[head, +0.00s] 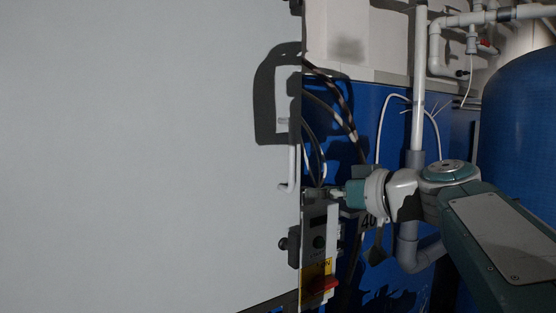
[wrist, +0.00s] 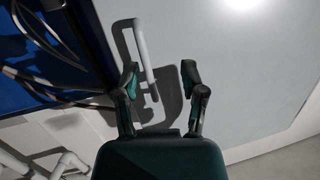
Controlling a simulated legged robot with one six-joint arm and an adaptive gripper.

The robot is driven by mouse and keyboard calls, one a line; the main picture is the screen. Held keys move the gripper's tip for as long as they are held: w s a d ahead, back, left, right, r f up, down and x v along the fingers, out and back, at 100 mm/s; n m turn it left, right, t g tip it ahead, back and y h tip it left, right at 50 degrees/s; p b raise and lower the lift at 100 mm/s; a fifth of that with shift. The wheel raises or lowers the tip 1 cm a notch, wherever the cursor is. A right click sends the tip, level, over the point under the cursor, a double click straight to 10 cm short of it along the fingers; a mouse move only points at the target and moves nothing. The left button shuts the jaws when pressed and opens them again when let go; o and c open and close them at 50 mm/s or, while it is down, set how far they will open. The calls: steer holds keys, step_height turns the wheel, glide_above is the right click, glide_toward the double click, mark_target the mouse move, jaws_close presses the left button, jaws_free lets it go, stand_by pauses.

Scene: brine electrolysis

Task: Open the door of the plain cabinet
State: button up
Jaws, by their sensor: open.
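The cabinet door (head: 150,150) is a large plain light grey panel filling the left of the head view; it also shows in the wrist view (wrist: 240,60). A white bar handle (head: 291,168) stands near its right edge and casts a dark shadow on the panel. My gripper (head: 312,193) is by that edge, close to the handle's lower end. In the wrist view my gripper (wrist: 160,78) is open, and the handle (wrist: 145,55) appears between its fingers, nearer the left one. I cannot tell whether it touches the handle. Nothing is held.
A control box (head: 318,240) with knobs, a yellow label and a red switch (head: 322,285) is just below my gripper. Dark cables (head: 335,110) hang behind the door edge. Grey pipes (head: 418,100) and a blue tank (head: 525,130) stand at the right.

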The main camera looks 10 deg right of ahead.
steer(key=n+t+y, duration=0.1)
steer(key=t, duration=0.1)
glide_toward(294, 154)
steer(key=x, duration=1)
steer(key=shift+w+a, duration=0.2)
steer(key=shift+w, duration=0.15)
jaws_close()
